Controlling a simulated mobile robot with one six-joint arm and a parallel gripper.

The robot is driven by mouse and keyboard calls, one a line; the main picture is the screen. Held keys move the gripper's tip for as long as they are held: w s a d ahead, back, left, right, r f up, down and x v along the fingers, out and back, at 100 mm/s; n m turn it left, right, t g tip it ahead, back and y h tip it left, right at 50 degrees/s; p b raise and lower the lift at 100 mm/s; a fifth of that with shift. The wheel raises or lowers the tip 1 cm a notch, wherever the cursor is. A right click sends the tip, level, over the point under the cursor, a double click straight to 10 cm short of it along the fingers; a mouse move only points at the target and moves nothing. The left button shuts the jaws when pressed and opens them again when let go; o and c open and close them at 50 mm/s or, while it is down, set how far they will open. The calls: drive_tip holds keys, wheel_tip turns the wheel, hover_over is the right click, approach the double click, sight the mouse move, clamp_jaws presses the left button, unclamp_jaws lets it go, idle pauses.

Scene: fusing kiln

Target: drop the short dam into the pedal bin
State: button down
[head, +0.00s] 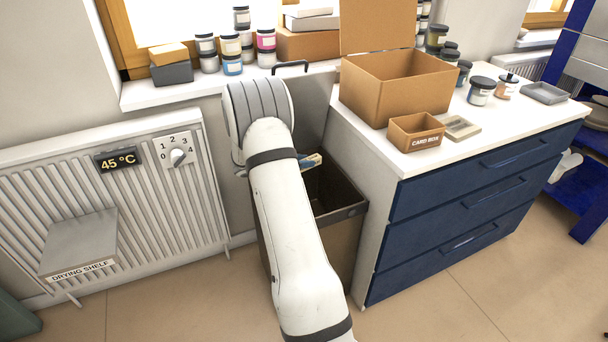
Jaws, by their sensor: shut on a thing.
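The pedal bin (344,245) stands on the floor between the radiator and the blue drawer cabinet, with its lid raised at the back and its dark inside showing. My arm reaches across the front of it and hides much of its left side. My gripper (309,164) is mostly hidden behind my arm, over the bin's opening. It is shut on a small tan piece, which looks like the short dam (313,159). Only a small end of the piece shows, above the bin's rim.
A white radiator with a drying shelf (82,243) is at the left. The cabinet (460,190) at the right carries a large open cardboard box (385,100), a small card box (415,142) and jars. The windowsill (180,93) above holds several jars and boxes.

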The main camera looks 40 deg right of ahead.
drive_tip(key=shift+s+d+f, duration=0.1)
drive_tip(key=shift+d+f, duration=0.15)
drive_tip(key=shift+d, duration=0.15)
wheel_tip(320, 180, down, 6)
drive_tip(key=b, duration=0.4)
drive_tip(key=shift+r, duration=0.25)
drive_tip(key=c, duration=1.1)
unclamp_jaws()
drive_tip(key=shift+a, duration=0.15)
drive_tip(key=p+v, duration=0.2)
drive_tip(key=v, duration=0.5)
drive_tip(key=shift+a+r, duration=0.2)
drive_tip(key=shift+a, duration=0.1)
